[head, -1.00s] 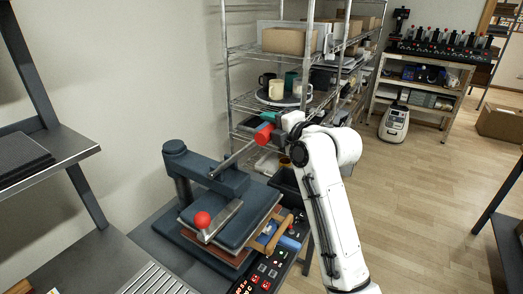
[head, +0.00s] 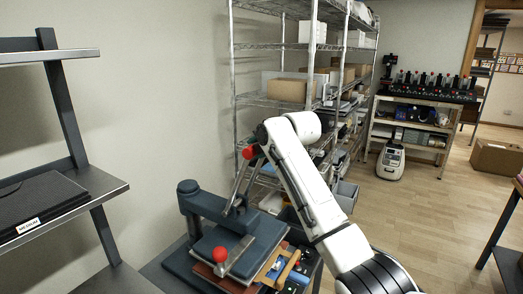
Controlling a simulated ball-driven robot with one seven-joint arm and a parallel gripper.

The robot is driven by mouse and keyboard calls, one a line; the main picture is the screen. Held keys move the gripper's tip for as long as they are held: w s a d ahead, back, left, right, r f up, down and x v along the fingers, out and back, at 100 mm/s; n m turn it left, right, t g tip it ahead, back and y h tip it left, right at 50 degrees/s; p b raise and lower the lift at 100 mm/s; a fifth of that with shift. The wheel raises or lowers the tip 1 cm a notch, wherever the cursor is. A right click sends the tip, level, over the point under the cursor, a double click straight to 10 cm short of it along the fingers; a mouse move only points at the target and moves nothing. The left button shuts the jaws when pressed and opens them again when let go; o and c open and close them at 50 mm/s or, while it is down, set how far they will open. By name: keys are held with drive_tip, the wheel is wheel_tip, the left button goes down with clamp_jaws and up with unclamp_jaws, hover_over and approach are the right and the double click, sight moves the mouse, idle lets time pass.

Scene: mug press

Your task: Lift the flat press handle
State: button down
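The flat press (head: 188,205) is dark blue-grey, with a post at the left, a swing arm and a thick upper plate (head: 262,240). Its grey lever handle (head: 239,183) rises steeply from the swing arm to a red knob (head: 250,152). A second red ball (head: 220,254) sits at the front end of a flat metal bar (head: 238,250) on the upper plate. My gripper (head: 259,137) is at the lever's top, close by the red knob. Its fingers are small and partly hidden by my white arm, so I cannot tell whether they hold the knob.
A wire shelf rack (head: 312,60) stands just behind my arm. A dark metal shelf (head: 100,180) is at the left. A wooden-handled tool (head: 290,266) lies beside the plate at the right. Open wooden floor (head: 420,215) lies to the right.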

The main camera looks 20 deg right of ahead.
drive_tip(key=shift+a+f, duration=0.15)
drive_tip(key=shift+f, duration=0.15)
drive_tip(key=c, duration=0.8)
unclamp_jaws()
drive_tip(key=shift+o, duration=0.2)
drive_tip(key=shift+w+r, duration=0.1)
drive_tip(key=shift+r, duration=0.1)
drive_tip(key=shift+s+r, duration=0.15)
drive_tip(key=shift+s, duration=0.1)
drive_tip(key=b+v, duration=0.3)
drive_tip(key=v, duration=0.7)
drive_tip(key=shift+s, duration=0.1)
